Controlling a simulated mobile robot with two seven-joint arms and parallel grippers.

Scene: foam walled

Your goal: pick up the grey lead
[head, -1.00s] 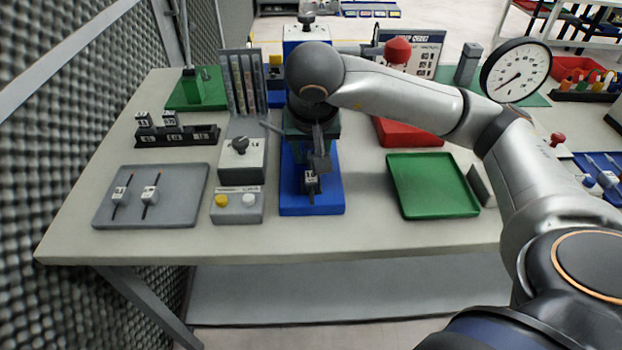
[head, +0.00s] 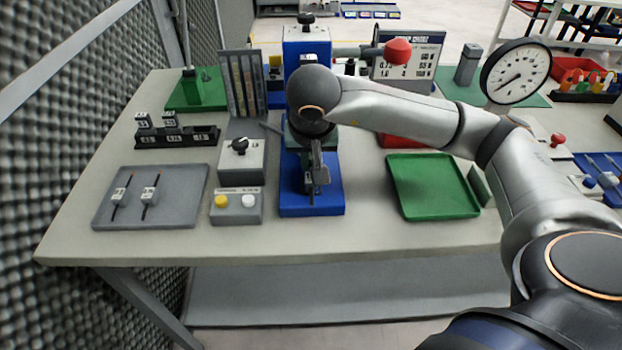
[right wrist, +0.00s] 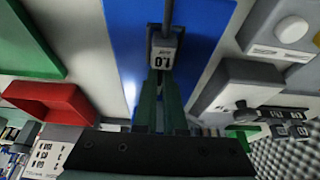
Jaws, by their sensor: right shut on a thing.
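A small pale grey block with a printed number and a thin grey rod is the grey lead (right wrist: 163,52); it shows upright in the right wrist view over the blue base (right wrist: 205,30). My right gripper (right wrist: 166,78) is shut on its block. In the head view the right gripper (head: 318,185) is low over the front of the blue base (head: 328,203), and its fingers partly hide the lead. I cannot tell whether the rod touches the base. My left gripper is not in view.
A grey tray (head: 185,210) at left holds two similar leads. A button box (head: 236,214) stands close to the left of the blue base. An empty green tray (head: 430,185) lies to the right. A dial gauge (head: 515,72) and a red knob (head: 397,51) stand behind.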

